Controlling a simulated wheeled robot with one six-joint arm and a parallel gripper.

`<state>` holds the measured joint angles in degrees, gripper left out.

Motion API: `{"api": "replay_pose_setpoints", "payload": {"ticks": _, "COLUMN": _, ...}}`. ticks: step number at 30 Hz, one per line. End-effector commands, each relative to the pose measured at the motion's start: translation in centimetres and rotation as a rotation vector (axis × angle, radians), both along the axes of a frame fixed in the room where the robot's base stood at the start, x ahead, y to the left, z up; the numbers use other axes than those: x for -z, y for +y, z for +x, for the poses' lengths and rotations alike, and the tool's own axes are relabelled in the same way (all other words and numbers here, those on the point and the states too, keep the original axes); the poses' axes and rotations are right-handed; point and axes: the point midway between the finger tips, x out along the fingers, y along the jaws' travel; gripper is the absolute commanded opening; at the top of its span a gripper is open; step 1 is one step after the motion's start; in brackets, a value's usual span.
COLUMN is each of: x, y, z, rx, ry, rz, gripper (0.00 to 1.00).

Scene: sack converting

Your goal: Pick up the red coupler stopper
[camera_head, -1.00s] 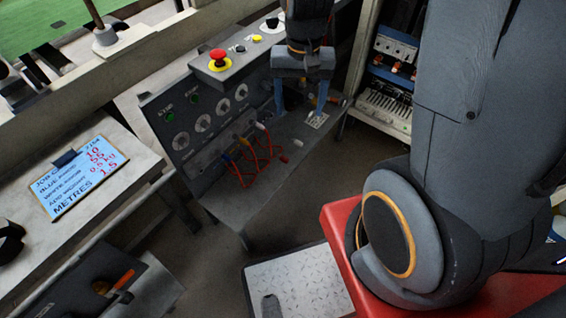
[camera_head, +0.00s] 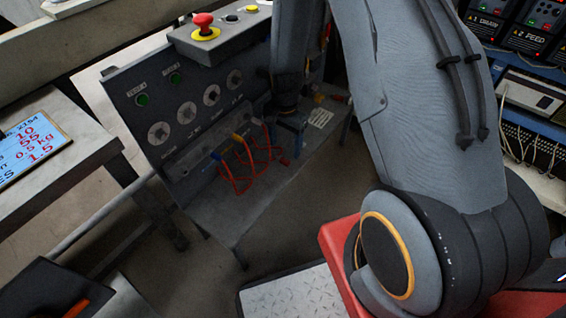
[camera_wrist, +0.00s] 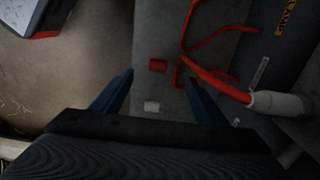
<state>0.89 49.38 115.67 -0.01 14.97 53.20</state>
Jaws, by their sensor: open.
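The red coupler stopper (camera_wrist: 158,65) is a small red block lying on the grey shelf (camera_wrist: 152,30) of the control desk. In the wrist view it sits just beyond and between the two blue fingertips of my gripper (camera_wrist: 160,77). The fingers are apart with nothing between them that they touch. In the head view my gripper (camera_head: 288,128) is low over the shelf, partly hidden by my arm. A small reddish piece (camera_head: 285,162) shows on the shelf just in front of it.
Red hoses (camera_head: 240,165) loop down close by on the left; in the wrist view a red hose with a grey fitting (camera_wrist: 280,104) is at right. A red emergency button (camera_head: 204,21) stands above the panel.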

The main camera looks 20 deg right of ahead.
Motion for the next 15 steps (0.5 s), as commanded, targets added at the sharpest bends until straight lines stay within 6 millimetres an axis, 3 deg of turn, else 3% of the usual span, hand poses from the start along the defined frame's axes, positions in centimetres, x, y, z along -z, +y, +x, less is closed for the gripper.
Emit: {"api": "replay_pose_setpoints", "payload": {"ticks": 15, "x": 5.7, "y": 0.1, "z": 0.6, "rx": -0.002, "ry": 0.000, "rz": 0.000, "gripper": 0.66}}
